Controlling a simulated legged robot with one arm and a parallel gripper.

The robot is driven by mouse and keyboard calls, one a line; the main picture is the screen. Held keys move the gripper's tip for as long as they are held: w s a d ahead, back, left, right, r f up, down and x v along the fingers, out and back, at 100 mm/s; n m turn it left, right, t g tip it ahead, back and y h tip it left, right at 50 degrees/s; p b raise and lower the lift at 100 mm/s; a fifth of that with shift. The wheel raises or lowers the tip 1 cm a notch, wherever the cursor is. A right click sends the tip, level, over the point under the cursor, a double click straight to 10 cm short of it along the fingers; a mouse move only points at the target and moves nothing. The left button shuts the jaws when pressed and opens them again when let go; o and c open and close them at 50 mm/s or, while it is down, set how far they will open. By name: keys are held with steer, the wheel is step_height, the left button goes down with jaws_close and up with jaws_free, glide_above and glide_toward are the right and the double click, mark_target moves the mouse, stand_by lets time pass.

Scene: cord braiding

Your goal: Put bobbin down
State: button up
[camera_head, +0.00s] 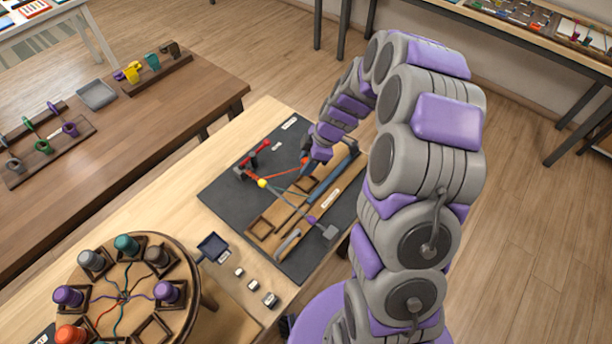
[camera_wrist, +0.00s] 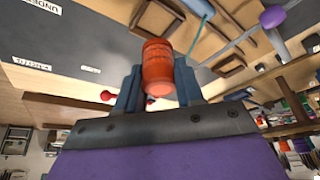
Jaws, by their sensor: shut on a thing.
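My gripper (camera_head: 310,160) is over the dark mat (camera_head: 225,195) on the light wooden table. In the wrist view its two blue-grey fingers are shut on an orange-red bobbin (camera_wrist: 157,62), one on each side. In the head view only a small orange bit of the bobbin (camera_head: 305,160) shows beside the fingers. A wooden frame with compartments (camera_head: 262,228) lies on the mat, close to the gripper. I cannot tell whether the bobbin touches the frame or mat. A thin teal cord (camera_wrist: 200,35) runs near the bobbin.
A round braiding stand (camera_head: 120,283) at lower left holds several coloured bobbins in square holders. One holder (camera_head: 152,331) at its front looks empty. A red stand (camera_head: 255,158), yellow ball (camera_head: 262,183) and grey-headed mallet (camera_head: 328,231) are on the mat. A blue tray (camera_head: 212,248) sits beside it.

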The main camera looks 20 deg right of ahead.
steer(key=shift+d+f, duration=0.2)
steer(key=shift+f, duration=0.95)
steer(key=shift+b+x, duration=0.5)
steer(key=shift+x, duration=1.3)
steer(key=shift+s+d+f, duration=0.1)
steer(key=shift+d+f, duration=0.05)
steer(key=shift+d, duration=0.3)
steer(key=o, duration=0.8)
steer(key=shift+o, duration=1.2)
steer(key=shift+a, duration=0.3)
